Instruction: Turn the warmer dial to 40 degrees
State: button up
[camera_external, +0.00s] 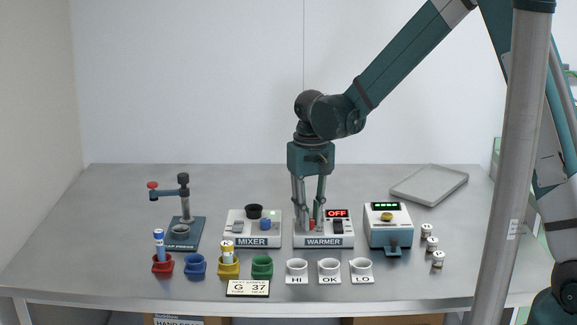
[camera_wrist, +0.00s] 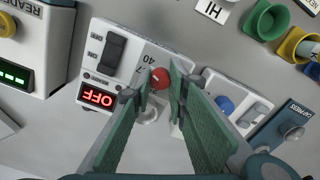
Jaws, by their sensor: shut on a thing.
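The warmer (camera_external: 343,233) is a white box on the table with a lit red OFF display (camera_external: 337,213) and a dark rocker switch, also plain in the wrist view (camera_wrist: 112,50). Its red dial (camera_wrist: 160,77) sits at one side, with "40" and part of another number printed beside it. My gripper (camera_external: 312,226) points down over the warmer's left part. In the wrist view its two fingertips (camera_wrist: 160,88) are closed around the red dial, one on each side. The dial's pointer direction cannot be made out.
The mixer (camera_external: 252,232) stands close on the left and the reader (camera_external: 388,225) on the right. White HI, OK and LO cups (camera_external: 329,270) and a card reading G 37 (camera_external: 248,289) lie in front. A grey tray (camera_external: 430,184) lies behind right.

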jog(key=shift+m, duration=0.8)
jog(key=o, duration=0.9)
jog(key=shift+r, duration=0.15)
notch_tip(320, 180, up, 12)
dwell(0.5)
jog(key=shift+d, duration=0.1)
